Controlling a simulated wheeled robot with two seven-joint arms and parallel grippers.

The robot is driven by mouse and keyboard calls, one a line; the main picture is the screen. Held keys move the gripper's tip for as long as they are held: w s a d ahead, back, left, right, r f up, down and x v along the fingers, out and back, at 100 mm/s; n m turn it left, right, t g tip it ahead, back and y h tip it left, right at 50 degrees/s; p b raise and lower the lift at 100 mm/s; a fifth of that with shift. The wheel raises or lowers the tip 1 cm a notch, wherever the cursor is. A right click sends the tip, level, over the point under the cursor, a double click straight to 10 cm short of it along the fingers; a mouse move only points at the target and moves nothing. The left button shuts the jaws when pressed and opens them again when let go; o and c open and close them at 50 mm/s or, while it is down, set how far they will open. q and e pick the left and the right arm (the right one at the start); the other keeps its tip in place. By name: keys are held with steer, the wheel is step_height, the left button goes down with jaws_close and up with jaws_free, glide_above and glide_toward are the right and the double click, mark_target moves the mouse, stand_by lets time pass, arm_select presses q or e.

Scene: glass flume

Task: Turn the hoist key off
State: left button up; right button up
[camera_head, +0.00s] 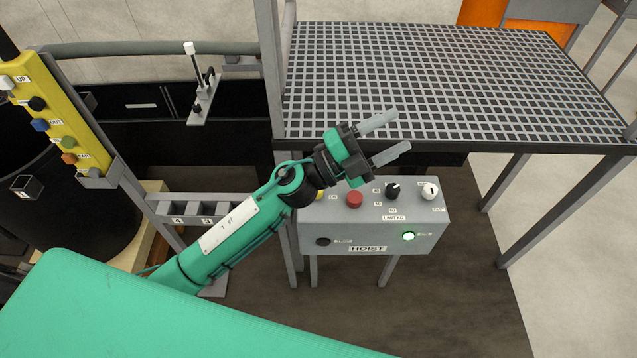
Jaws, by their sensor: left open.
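The grey hoist box (368,248), labelled HOIST, stands on legs right of centre. Its top carries a red button (354,200), a black knob (393,191) and a white knob (430,191); something yellow shows partly behind my wrist. Its front has a dark round fitting (323,241) at left and a glowing green lamp (409,236) at right. I cannot tell which control is the key; most small labels are unreadable. My left gripper (398,133) is open and empty, above and beyond the box, fingers pointing right. It appears apart from the controls. My right gripper is out of view.
A grated platform (450,80) lies behind the box, with a grey post (272,80) at its left. A yellow button panel (62,120) and a white-topped lever (191,62) stand at left. Open floor (450,310) lies in front of the box.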

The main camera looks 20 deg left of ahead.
arm_select(q)
steer(key=s+d+f+m+g+y, duration=0.4)
steer(key=f+m+g+y, duration=0.3)
steer(key=m+g, duration=0.7)
steer(key=w+a+f+t+y, duration=0.1)
steer(key=w+a+f+y, duration=0.1)
steer(key=w+a+y, duration=0.3)
steer(key=w+a+f+y, duration=0.1)
steer(key=a+y, duration=0.2)
steer(key=a, duration=0.5)
steer(key=w+a+f+t+y, duration=0.1)
steer(key=w+a+f+y, duration=0.1)
steer(key=a+y, duration=0.3)
steer(key=shift+h, duration=0.5)
steer(key=f+p, duration=0.1)
steer(key=f, duration=0.3)
steer(key=f+p, duration=0.1)
steer(key=f, duration=0.4)
steer(key=f+p, duration=0.2)
steer(key=f, duration=0.2)
steer(key=shift+w+a+f, duration=0.2)
steer(key=shift+a, duration=0.15)
steer(key=shift+c, duration=0.3)
